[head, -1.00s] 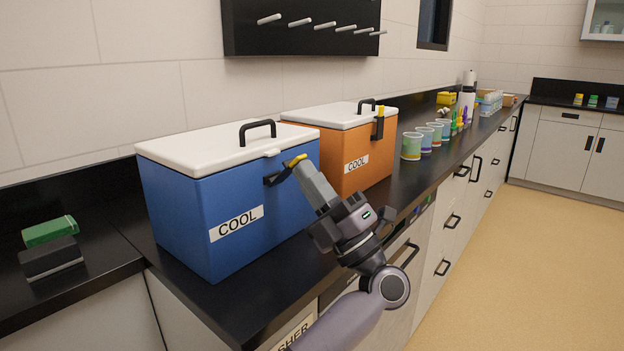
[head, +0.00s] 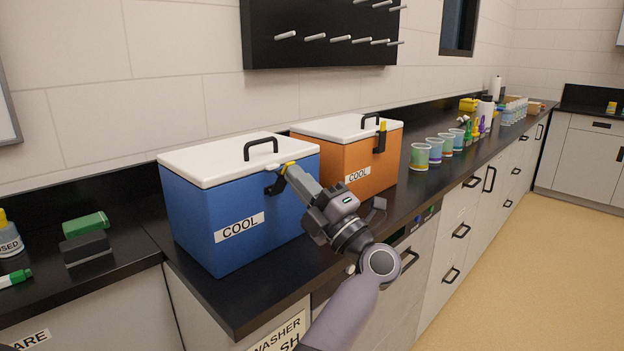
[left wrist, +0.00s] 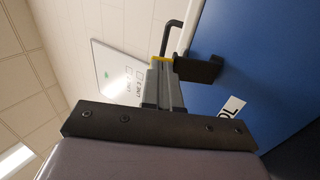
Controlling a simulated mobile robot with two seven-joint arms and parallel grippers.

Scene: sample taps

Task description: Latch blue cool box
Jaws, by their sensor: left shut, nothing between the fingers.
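The blue cool box (head: 205,215) stands on the dark counter with its white lid (head: 225,160) down. Its black latch (head: 273,187), with a yellow tip (head: 288,167), is on the front face near the right end, just below the lid rim. My left gripper (head: 291,173) is shut with nothing held, its fingertips at the yellow tip and seemingly touching it. In the left wrist view the black latch (left wrist: 198,70) juts from the blue wall, and the yellow tip (left wrist: 160,59) lies right at the fingers, which partly hide the latch. My right gripper is not in view.
An orange cool box (head: 365,178) stands close on the right, its yellow-tipped latch upright. Several cups (head: 420,156) stand farther along the counter. A green and black eraser-like block (head: 86,236) lies left. A dark peg board (head: 320,35) hangs above.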

